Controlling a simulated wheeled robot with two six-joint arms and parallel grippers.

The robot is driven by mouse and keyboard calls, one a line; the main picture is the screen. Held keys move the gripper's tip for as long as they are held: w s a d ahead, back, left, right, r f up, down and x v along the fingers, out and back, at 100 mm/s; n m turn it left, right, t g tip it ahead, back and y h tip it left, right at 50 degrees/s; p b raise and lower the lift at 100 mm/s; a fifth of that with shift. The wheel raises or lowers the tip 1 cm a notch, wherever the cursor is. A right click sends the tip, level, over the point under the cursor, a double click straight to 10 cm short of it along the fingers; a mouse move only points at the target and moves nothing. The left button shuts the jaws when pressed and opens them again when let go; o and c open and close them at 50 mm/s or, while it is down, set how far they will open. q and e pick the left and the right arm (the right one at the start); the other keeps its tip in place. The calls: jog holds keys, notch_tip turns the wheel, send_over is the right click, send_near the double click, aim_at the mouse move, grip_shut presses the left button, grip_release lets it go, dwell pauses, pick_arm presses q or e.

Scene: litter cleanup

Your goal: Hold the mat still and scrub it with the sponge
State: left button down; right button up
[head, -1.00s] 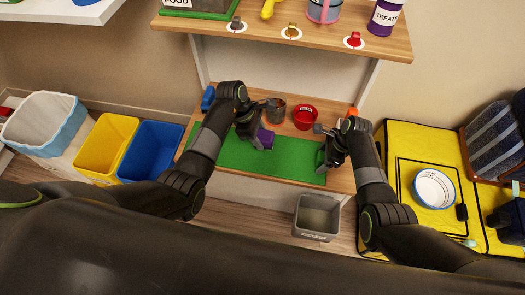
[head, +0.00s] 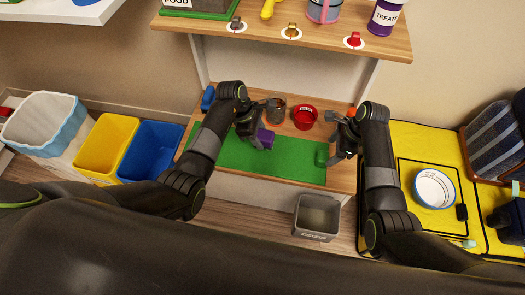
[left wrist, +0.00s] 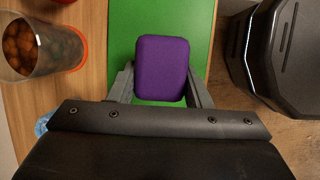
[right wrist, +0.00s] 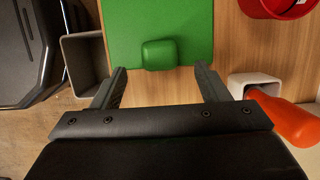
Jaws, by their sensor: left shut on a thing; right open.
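The green mat (head: 225,157) lies flat on the low wooden shelf. It has a raised green tab (right wrist: 159,54) at its right end, plain in the right wrist view. My left gripper (head: 257,139) is shut on the purple sponge (left wrist: 161,68), which is over the mat; I cannot tell whether it presses on it. My right gripper (head: 338,145) is open and empty just off the right end of the mat. In the right wrist view its fingers (right wrist: 160,88) stand apart, one to each side of the tab, and do not touch it.
A cup of brown pellets (head: 276,108) and a red bowl (head: 305,117) stand behind the mat. An orange bottle (right wrist: 285,118) is close to my right gripper. A grey bin (head: 317,217) stands on the floor in front. Yellow (head: 106,146) and blue (head: 150,151) bins are at left.

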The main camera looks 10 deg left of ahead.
jog(key=shift+d+r, duration=0.15)
jog(key=shift+r, duration=0.25)
jog(key=v, duration=1.2)
jog(key=shift+f, duration=0.15)
